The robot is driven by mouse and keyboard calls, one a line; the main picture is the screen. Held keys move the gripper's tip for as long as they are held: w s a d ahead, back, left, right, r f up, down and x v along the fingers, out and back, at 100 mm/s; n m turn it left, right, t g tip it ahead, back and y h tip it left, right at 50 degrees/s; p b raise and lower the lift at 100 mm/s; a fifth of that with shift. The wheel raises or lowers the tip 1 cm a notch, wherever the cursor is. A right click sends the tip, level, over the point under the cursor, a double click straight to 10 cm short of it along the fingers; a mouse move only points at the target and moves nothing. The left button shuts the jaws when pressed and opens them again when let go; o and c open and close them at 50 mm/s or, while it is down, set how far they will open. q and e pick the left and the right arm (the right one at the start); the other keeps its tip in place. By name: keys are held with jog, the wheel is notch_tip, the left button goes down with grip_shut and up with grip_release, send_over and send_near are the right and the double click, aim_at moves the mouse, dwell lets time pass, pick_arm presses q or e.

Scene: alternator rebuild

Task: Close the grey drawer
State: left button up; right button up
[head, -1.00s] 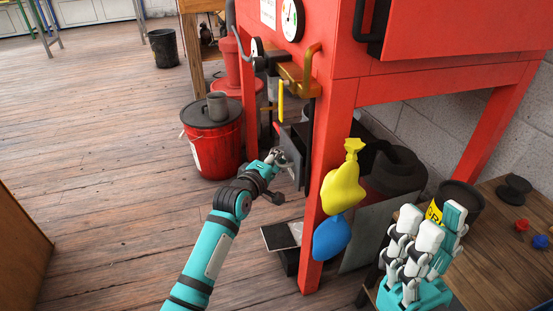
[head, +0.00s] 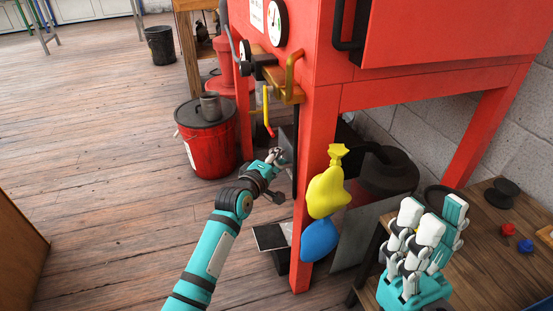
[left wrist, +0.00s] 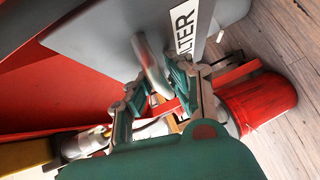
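The grey drawer (head: 287,143) is mostly hidden behind the red press's front leg in the head view. In the left wrist view its grey front (left wrist: 105,35) has a white label ending in "LTER" and a grey bar handle (left wrist: 150,62). My left gripper (head: 277,156) is at the drawer front. In the left wrist view its fingers (left wrist: 160,82) are apart, one on each side of the handle's lower end; I cannot tell if they touch it. My right gripper (head: 432,212) is open and empty, raised near the wooden table at the lower right.
The red press frame (head: 312,200) stands close beside my left gripper. A red bucket (head: 207,145) stands behind on the floor.

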pick_arm(q)
jog(key=shift+o, duration=1)
jog(key=shift+f, duration=0.1)
jog(key=shift+s+a, duration=0.1)
jog(key=shift+a, duration=0.05)
jog(key=shift+s+a, duration=0.15)
jog(key=shift+s, duration=0.2)
jog(key=v, duration=1.1)
jog(key=shift+r, duration=0.2)
